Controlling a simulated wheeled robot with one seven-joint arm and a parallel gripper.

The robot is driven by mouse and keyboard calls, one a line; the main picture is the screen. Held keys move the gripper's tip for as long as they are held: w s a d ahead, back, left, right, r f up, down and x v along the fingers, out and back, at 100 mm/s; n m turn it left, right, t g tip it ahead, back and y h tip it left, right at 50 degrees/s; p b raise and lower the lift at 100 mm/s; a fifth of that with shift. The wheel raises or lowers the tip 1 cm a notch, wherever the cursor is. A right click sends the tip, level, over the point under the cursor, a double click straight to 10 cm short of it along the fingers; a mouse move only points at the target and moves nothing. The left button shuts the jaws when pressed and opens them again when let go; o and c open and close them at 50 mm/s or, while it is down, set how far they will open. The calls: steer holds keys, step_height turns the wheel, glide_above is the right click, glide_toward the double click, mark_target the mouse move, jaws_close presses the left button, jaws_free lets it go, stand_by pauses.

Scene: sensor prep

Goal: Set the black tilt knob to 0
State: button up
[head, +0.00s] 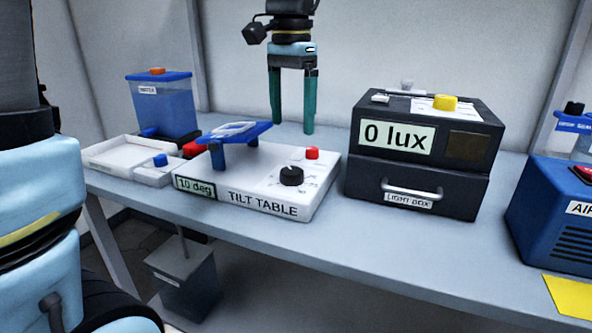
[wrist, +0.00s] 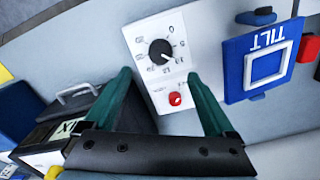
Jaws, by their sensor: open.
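The black tilt knob (head: 291,175) sits on the white top of the tilt table (head: 318,190), whose display (head: 195,187) reads 10 deg. In the wrist view the knob (wrist: 160,52) has a white pointer mark and a printed scale around it. A red button (head: 312,153) is behind the knob. The blue tilt platform (head: 262,131) is raised and tilted at the left of the tilt table. My gripper (head: 291,128) is open and empty, with green fingers pointing down behind the tilt table. In the wrist view its fingers (wrist: 163,95) are apart, and the knob lies beyond them, untouched.
The black light box (head: 365,165) with a yellow knob (head: 445,102) and front handle stands right of the tilt table. A white tray (head: 110,160) and a blue-lidded container (head: 165,105) are at left. A blue box (head: 545,225) stands far right. The bench front is clear.

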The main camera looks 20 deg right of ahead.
mark_target(292, 170)
step_height(292, 170, down, 10)
steer(key=shift+f, duration=0.25)
steer(key=shift+c, duration=0.3)
steer(key=c, duration=1.3)
